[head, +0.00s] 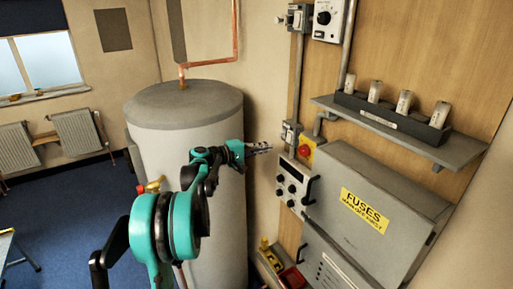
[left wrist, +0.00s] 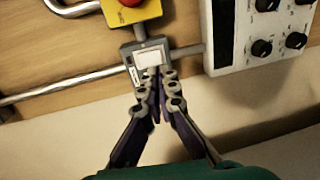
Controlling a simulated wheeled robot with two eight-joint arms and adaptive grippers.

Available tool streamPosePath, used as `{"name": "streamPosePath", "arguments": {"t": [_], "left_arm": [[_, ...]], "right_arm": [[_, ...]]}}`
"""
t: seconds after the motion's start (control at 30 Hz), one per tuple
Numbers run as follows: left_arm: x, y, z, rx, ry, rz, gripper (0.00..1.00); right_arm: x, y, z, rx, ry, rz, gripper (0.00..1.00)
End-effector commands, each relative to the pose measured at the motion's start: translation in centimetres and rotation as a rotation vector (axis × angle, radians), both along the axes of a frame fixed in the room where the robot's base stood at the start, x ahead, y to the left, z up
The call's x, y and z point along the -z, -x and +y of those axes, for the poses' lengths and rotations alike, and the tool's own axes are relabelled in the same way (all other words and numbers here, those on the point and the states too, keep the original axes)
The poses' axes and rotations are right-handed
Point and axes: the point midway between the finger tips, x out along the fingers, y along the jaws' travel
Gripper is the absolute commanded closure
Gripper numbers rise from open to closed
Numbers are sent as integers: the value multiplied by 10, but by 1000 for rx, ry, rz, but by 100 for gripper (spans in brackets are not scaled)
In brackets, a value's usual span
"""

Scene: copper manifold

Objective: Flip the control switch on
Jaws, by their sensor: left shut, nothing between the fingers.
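A small grey switch box (head: 290,133) is mounted on the wooden wall panel, on the conduit above the red button. In the left wrist view the box has a white rocker plate (left wrist: 148,59) on its face. My left gripper (head: 268,147) is shut and empty, just left of the box in the head view. In the left wrist view its closed fingertips (left wrist: 160,76) overlap the lower edge of the box. I cannot tell whether they touch it. The rocker's on or off position is not clear. My right gripper is not in view.
A red button on a yellow plate (head: 304,150) and a white knob panel (head: 292,187) sit close to the switch. A grey fuse cabinet (head: 375,180) and a shelf (head: 385,125) with several white fuses project at right. A large grey tank (head: 185,110) stands behind my left arm.

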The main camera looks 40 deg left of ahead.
Motion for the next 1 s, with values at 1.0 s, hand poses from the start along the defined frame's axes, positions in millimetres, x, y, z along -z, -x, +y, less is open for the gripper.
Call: {"name": "streamPosePath", "arguments": {"t": [1.0], "left_arm": [[14, -73, -30, 0, 0, 1, 100]], "right_arm": [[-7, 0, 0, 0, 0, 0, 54]]}}
